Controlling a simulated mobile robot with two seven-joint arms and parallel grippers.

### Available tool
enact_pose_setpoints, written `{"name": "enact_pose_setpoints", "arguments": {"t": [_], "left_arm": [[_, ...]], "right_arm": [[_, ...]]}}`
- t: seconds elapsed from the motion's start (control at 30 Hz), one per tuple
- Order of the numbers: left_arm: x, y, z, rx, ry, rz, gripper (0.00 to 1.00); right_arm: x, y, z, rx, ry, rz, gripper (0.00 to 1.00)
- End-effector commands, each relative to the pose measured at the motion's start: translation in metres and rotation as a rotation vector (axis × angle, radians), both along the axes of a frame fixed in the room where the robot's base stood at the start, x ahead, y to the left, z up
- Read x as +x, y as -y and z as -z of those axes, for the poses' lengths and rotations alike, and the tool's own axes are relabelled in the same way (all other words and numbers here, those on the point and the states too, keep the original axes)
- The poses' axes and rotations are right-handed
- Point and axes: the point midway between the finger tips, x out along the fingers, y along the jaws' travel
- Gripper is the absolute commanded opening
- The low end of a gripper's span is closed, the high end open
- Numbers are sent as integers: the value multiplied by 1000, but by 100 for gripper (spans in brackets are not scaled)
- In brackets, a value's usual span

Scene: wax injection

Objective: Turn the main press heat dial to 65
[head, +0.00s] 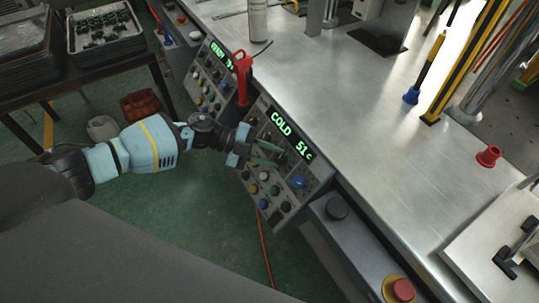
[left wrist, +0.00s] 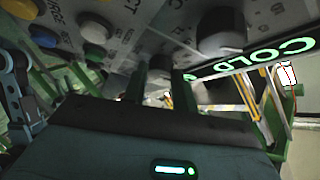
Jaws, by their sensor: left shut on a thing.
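The main press control panel (head: 278,165) is on the front of the metal bench. Its green display (head: 292,138) reads "COLD 51c". My left gripper (head: 268,154) is at the panel's face, just below and left of the display, with its green fingers shut on a dial there. The fingers cover most of this dial, so its pointer cannot be read. In the left wrist view my left gripper (left wrist: 160,85) reaches up to the panel; a dark knob (left wrist: 222,42) beside the fingers is free, and part of "COLD" (left wrist: 265,58) shows. My right gripper is not in view.
A blue knob (head: 298,181) and several coloured buttons are close to the gripper. A second panel (head: 209,79) with a red-handled tool (head: 242,75) beside it is further left. A red-and-yellow stop button (head: 401,290) is at lower right. The green floor in front is mostly clear.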

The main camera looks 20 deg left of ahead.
Motion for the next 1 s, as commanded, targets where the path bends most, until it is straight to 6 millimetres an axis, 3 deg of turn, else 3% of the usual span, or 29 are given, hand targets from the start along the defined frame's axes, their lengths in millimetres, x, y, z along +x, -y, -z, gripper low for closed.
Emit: {"name": "enact_pose_setpoints", "arguments": {"t": [0.4, 0.9, 0.93, 1.0], "left_arm": [[2, 1, -2, 104, 82, 111, 5], [2, 1, -2, 114, 90, 122, 5], [2, 1, -2, 114, 90, 122, 29], [2, 1, -2, 114, 90, 122, 38]], "right_arm": [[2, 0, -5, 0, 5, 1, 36], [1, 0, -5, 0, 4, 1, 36], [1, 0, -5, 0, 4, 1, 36], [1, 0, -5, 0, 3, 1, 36]]}}
